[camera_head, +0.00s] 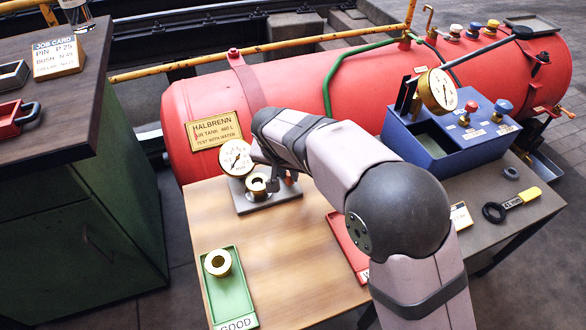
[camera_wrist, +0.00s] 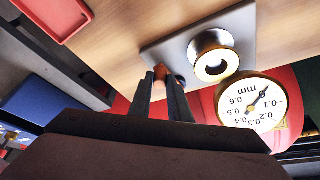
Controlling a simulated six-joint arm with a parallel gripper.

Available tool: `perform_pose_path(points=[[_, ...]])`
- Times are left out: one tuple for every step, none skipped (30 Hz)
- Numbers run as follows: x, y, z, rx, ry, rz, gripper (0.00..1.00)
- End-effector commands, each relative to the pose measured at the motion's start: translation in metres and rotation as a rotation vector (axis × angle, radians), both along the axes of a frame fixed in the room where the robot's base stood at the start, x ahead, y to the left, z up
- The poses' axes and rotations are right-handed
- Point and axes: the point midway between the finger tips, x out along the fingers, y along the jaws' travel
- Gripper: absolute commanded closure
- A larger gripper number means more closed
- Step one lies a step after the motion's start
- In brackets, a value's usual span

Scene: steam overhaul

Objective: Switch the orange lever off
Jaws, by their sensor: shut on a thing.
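A small orange-brown piece, seemingly the orange lever (camera_wrist: 160,72), sits between my gripper's fingertips (camera_wrist: 161,78) in the wrist view. My gripper is shut on it, at the edge of a grey base plate (camera_wrist: 160,50). That plate carries a brass ring (camera_wrist: 213,56) and stands beside a white dial gauge (camera_wrist: 252,103) marked in mm. In the head view my gripper (camera_head: 279,184) is low beside the brass ring (camera_head: 257,184) and dial gauge (camera_head: 236,157), and my arm hides part of that area. The lever's position is hard to tell.
A green GOOD tray (camera_head: 238,290) with a brass bush (camera_head: 217,262) is at the table's front left. A red tray (camera_head: 346,245) is partly behind my arm. A blue box (camera_head: 462,165) with a gauge and knobs stands right. A red tank (camera_head: 290,85) lies behind.

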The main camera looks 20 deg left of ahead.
Motion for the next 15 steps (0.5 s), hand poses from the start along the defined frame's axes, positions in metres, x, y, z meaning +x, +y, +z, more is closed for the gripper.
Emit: perform_pose_path(points=[[-0.0014,0.0027,0.0006,0.002,-0.002,-0.027,1.0],[-0.0023,0.0033,0.0006,0.001,-0.001,-0.044,1.0],[-0.0032,0.0045,0.0007,0.003,-0.001,-0.064,1.0],[-0.0036,0.0051,0.0008,0.004,-0.001,-0.079,1.0],[-0.0042,0.0054,0.0005,0.002,-0.001,-0.091,1.0],[-0.0047,0.0058,0.0003,0.002,-0.001,-0.108,1.0],[-0.0049,0.0061,0.0004,0.002,-0.001,-0.117,1.0],[-0.0052,0.0065,0.0005,0.003,-0.001,-0.128,1.0],[-0.0054,0.007,0.0008,0.003,-0.001,-0.137,1.0],[-0.0056,0.0071,0.0008,0.004,-0.001,-0.144,1.0],[-0.0059,0.0073,0.0009,0.004,-0.001,-0.15,1.0],[-0.0061,0.0075,0.0009,0.003,-0.001,-0.156,1.0],[-0.0062,0.0077,0.0008,0.003,-0.001,-0.159,1.0],[-0.0063,0.0077,0.0008,0.003,-0.001,-0.161,1.0],[-0.0064,0.0078,0.0008,0.004,-0.001,-0.163,1.0]])
